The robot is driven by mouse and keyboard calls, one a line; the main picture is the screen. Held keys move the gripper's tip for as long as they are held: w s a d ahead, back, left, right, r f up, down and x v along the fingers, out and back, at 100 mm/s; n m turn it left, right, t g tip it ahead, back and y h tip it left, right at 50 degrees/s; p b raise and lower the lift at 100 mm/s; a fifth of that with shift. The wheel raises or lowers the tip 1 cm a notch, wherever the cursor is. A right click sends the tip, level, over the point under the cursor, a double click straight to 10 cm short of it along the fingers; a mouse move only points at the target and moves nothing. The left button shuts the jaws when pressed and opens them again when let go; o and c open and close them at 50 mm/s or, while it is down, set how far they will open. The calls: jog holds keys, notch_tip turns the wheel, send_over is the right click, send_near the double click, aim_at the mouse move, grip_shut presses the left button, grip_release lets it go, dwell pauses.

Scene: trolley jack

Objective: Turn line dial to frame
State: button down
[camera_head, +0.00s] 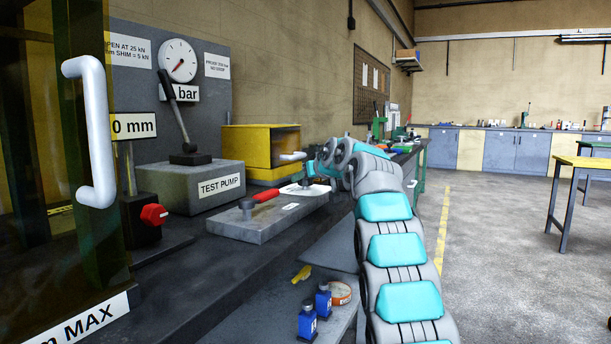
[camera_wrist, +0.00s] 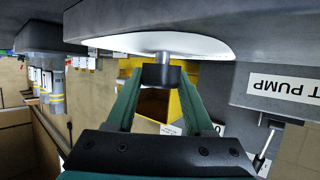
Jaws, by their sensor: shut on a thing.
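The line dial is a white round plate (camera_wrist: 150,43) with a dark knob (camera_wrist: 162,75) on a short metal stem. In the wrist view, which is turned over, my gripper (camera_wrist: 161,77) has its two green fingers on either side of the knob and is shut on it. In the head view the white dial plate (camera_head: 298,188) lies on a low grey block (camera_head: 262,225), partly hidden by my gripper (camera_head: 312,176). The knob and any pointer or "frame" mark cannot be made out, so the setting cannot be told.
A red-handled valve (camera_head: 258,199) stands on the same block, left of the dial. Behind are the grey test pump (camera_head: 205,190) with its lever, a yellow box (camera_head: 248,146) and a pressure gauge (camera_head: 178,60). Blue bottles (camera_head: 307,320) stand on a lower shelf.

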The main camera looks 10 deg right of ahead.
jog(key=shift+r+n+y+p, duration=0.2)
jog(key=shift+n+y+p, duration=0.2)
jog(key=shift+p, duration=0.4)
jog(key=shift+a+n+g+y, duration=0.1)
jog(key=shift+n+g+y, duration=0.25)
jog(key=shift+y, duration=0.25)
jog(key=shift+f+n, duration=0.25)
jog(key=shift+n, duration=0.1)
jog(key=shift+c, duration=1.4)
grip_release()
jog(key=shift+s, duration=0.1)
jog(key=shift+s+d+r, duration=0.2)
jog(key=shift+s+d, duration=0.2)
jog(key=shift+s, duration=0.15)
jog(key=shift+b+v, duration=0.45)
jog(key=shift+v, duration=2.75)
jog(key=shift+r, duration=0.1)
